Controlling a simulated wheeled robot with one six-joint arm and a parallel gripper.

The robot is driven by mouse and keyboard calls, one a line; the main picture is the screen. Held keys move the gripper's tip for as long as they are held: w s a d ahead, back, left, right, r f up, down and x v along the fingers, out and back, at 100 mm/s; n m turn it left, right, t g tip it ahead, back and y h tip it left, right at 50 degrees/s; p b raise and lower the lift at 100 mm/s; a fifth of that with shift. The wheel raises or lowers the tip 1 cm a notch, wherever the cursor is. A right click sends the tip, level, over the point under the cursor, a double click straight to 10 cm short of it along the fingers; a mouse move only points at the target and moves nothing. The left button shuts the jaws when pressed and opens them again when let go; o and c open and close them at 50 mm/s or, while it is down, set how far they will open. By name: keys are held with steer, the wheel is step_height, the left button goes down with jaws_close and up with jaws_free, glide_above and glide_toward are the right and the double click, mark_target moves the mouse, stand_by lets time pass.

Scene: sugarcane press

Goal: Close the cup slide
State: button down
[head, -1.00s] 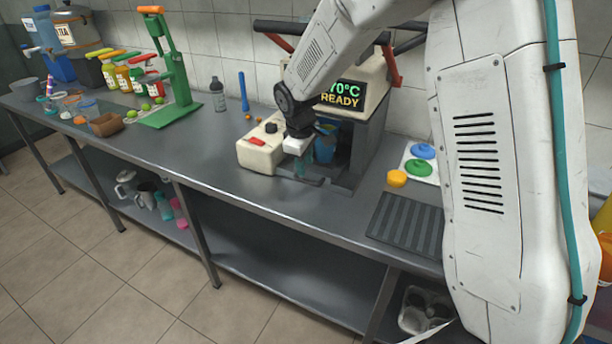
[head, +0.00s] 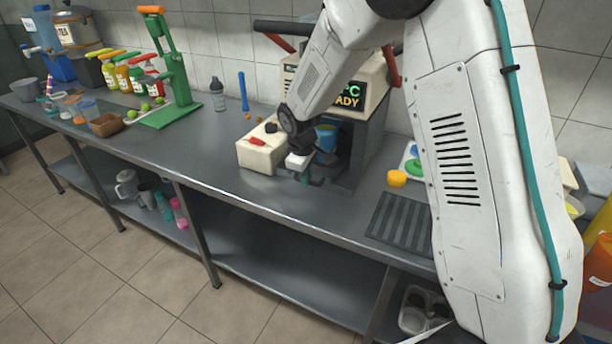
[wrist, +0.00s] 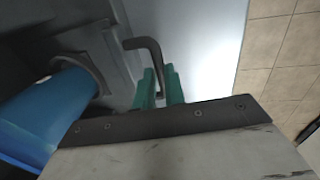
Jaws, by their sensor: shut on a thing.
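The press is a cream machine with a dark body (head: 368,145) and a lit display, standing on the steel counter. A blue cup (head: 327,137) sits in its dark front opening, and shows large at the left of the wrist view (wrist: 45,110). A grey frame (wrist: 92,68) stands beside the cup in the wrist view; it seems part of the cup slide. My gripper (wrist: 160,88) has teal fingers shut on a dark bent handle (wrist: 143,43), which seems to be the slide's. In the head view my gripper (head: 306,175) is low before the opening, partly hidden by my wrist.
A cream box with a red switch (head: 259,143) stands left of my gripper. The counter's front strip (head: 235,188) is clear. A green hand press (head: 175,75) stands far left.

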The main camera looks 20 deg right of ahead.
steer(key=shift+w+d+r, duration=0.1)
steer(key=shift+w+d, duration=1.3)
steer(key=shift+w, duration=0.1)
steer(key=c, duration=1.5)
jaws_free()
steer(key=shift+d, duration=0.15)
steer(key=r, duration=0.5)
steer(key=s+a+r, duration=0.1)
steer(key=r, duration=0.1)
steer(key=shift+a+r, duration=0.1)
steer(key=shift+r, duration=0.2)
